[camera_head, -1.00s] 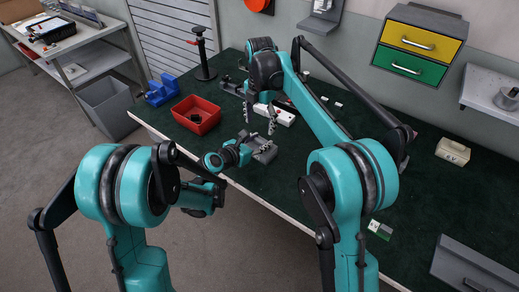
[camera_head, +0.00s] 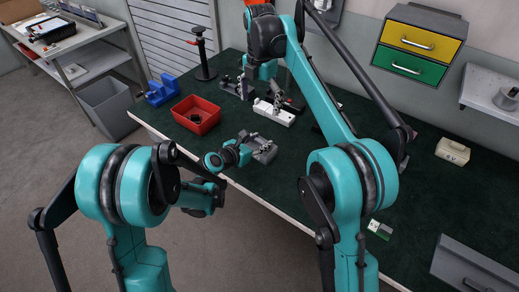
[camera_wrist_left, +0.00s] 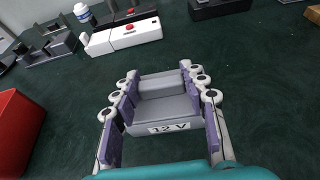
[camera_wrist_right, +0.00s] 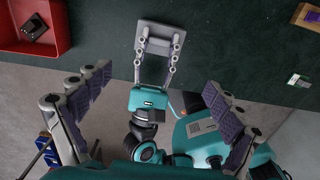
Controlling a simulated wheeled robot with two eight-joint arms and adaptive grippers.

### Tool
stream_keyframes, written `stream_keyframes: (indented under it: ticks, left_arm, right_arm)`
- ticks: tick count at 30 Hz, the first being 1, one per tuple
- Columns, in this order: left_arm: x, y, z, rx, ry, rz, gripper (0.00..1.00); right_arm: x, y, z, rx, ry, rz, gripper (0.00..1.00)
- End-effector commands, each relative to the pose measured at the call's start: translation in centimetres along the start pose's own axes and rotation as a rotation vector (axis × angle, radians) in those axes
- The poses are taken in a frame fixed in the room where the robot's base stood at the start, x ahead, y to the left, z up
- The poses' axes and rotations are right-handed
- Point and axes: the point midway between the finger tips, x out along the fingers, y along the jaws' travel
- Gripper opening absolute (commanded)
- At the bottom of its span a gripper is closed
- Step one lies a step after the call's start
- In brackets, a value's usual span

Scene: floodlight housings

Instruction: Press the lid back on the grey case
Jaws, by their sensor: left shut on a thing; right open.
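The grey case (camera_head: 264,150) is near the table's front edge in the head view. In the left wrist view the case (camera_wrist_left: 165,108) shows a "12 V" label on its near side and a hollow upper side. My left gripper (camera_head: 252,147) is shut on the case, with purple finger pads on both sides (camera_wrist_left: 160,95). My right gripper (camera_head: 260,92) is open and empty, above the table beyond the case. In the right wrist view its fingers (camera_wrist_right: 163,90) are spread wide, with the case (camera_wrist_right: 160,40) ahead. I cannot make out a separate lid.
A white box with a red button (camera_head: 273,113) lies just beyond the case. A red bin (camera_head: 195,113) stands to its left, with a dark part inside. Table right of the case is mostly clear.

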Motion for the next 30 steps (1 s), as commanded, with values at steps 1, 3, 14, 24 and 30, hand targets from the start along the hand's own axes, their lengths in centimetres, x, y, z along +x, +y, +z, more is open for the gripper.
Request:
stream_keyframes:
  ticks: [1,3,14,24,30]
  left_arm:
    - [0.1,-0.2,-0.5,0.007,0.01,-0.007,0.0]
    - [0.1,-0.2,-0.5,0.007,0.01,-0.007,0.0]
    - [0.1,-0.2,-0.5,0.007,0.01,-0.007,0.0]
    - [0.1,-0.2,-0.5,0.007,0.01,-0.006,0.67]
    - [0.0,-0.1,-0.5,0.006,0.01,-0.005,0.67]
  right_arm:
    - [-0.9,0.0,0.0,0.0,0.0,0.0,0.93]
    - [-2.1,0.0,-0.1,0.0,-0.001,0.0,0.93]
    - [-4.1,-0.1,-0.1,0.0,-0.001,0.001,0.93]
    - [-4.0,-0.1,-0.1,0.0,-0.001,0.001,0.93]
    - [-4.0,-0.1,-0.1,0.0,-0.001,0.001,0.93]
